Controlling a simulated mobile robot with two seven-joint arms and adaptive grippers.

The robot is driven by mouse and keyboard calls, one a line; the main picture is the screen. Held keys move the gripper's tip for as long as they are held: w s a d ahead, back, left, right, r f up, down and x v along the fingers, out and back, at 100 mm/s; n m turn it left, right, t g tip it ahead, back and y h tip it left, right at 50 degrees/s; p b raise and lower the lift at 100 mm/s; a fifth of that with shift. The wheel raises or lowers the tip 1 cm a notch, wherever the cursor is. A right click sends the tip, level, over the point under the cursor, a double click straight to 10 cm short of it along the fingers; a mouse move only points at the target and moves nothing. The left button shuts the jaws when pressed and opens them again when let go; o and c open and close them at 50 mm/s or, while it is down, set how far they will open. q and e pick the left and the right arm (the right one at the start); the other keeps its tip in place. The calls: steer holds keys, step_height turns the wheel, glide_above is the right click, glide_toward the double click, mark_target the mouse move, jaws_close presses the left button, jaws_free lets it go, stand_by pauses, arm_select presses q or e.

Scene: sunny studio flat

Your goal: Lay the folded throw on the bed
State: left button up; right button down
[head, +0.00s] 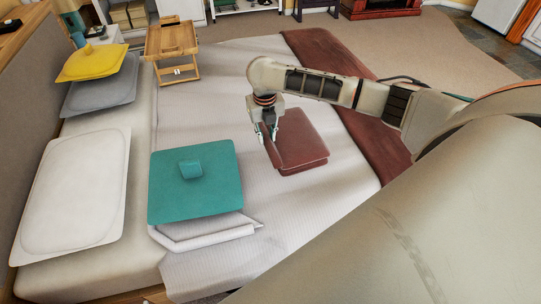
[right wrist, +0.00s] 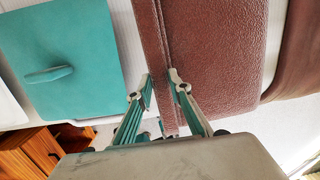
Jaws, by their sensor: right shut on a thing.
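The folded throw (head: 300,145) is a reddish-brown layered rectangle over the middle of the bed (head: 225,80) in the head view. My right gripper (head: 267,132) is shut on its left edge. In the right wrist view the two fingers (right wrist: 160,84) pinch the edge of the throw (right wrist: 220,45). The throw looks flat and level; I cannot tell whether its underside touches the bed cover or hangs just above it. My left gripper is in neither view.
A teal cushion (head: 215,200) lies left of the throw, on a white folded piece (head: 210,238). A white pillow (head: 75,190), grey pillow (head: 100,90) and yellow cushion (head: 85,65) lie near the headboard. A wooden tray table (head: 172,45) stands behind. A dark-red runner (head: 375,140) crosses the bed.

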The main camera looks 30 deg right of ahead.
step_height(320, 180, down, 13)
steer(key=b, duration=0.2)
steer(key=shift+b, duration=0.3)
steer(key=shift+r, duration=0.15)
steer(key=c, duration=2.2)
jaws_free()
steer(key=shift+f, duration=0.25)
steer(key=shift+c, duration=0.2)
steer(key=o, duration=0.4)
steer(key=shift+r, duration=0.15)
